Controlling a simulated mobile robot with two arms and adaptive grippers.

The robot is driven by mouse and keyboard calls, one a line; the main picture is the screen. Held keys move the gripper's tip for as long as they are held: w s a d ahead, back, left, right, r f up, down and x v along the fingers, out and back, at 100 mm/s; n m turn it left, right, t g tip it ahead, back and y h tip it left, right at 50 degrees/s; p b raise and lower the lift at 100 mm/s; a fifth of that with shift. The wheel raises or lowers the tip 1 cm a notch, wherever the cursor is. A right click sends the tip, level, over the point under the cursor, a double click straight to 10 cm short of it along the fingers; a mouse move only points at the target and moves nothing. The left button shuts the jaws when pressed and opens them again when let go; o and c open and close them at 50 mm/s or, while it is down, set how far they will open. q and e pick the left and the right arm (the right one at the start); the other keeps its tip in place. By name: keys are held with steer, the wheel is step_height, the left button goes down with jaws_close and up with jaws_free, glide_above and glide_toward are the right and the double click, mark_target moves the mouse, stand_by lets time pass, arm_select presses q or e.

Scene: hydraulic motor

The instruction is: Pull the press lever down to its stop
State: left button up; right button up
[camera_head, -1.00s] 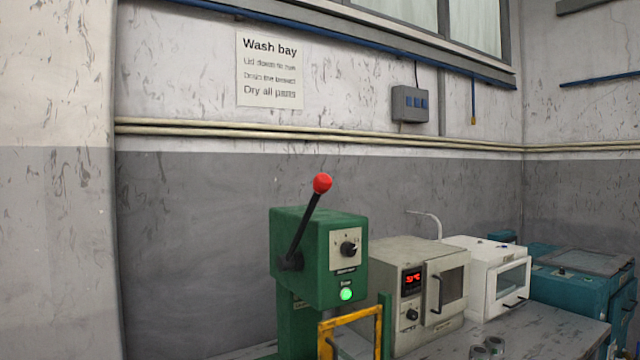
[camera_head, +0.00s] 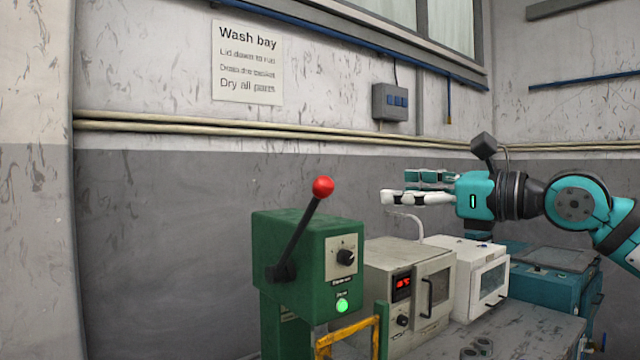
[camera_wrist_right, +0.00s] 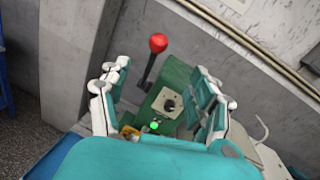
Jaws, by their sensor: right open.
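The press lever (camera_head: 301,236) is a black rod with a red ball knob (camera_head: 323,187). It slants up and to the right from the left side of the green press (camera_head: 300,262). The lever also shows in the right wrist view (camera_wrist_right: 150,68), with its knob (camera_wrist_right: 158,42) between and beyond my fingers. My right gripper (camera_head: 388,190) is open and empty, to the right of the knob and apart from it in the head view. Its two spread fingers (camera_wrist_right: 165,95) frame the press in the wrist view. My left gripper is not in view.
A beige oven (camera_head: 436,260), a white cabinet (camera_head: 488,285) and a teal machine (camera_head: 548,275) stand right of the press. A yellow guard frame (camera_head: 345,330) is in front of the press. The space left of the press is clear.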

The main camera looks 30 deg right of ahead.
mark_target(333, 187)
steer(key=p+x, duration=0.6)
steer(key=x, duration=0.2)
steer(key=p+x, duration=0.6)
steer(key=x, duration=0.2)
steer(key=shift+s+a+r, duration=0.1)
steer(key=shift+a+r, duration=0.05)
steer(key=shift+a, duration=0.05)
steer(key=shift+w+a+p, duration=0.1)
steer(key=shift+w+p, duration=0.25)
steer(key=shift+w, duration=0.05)
jaws_close()
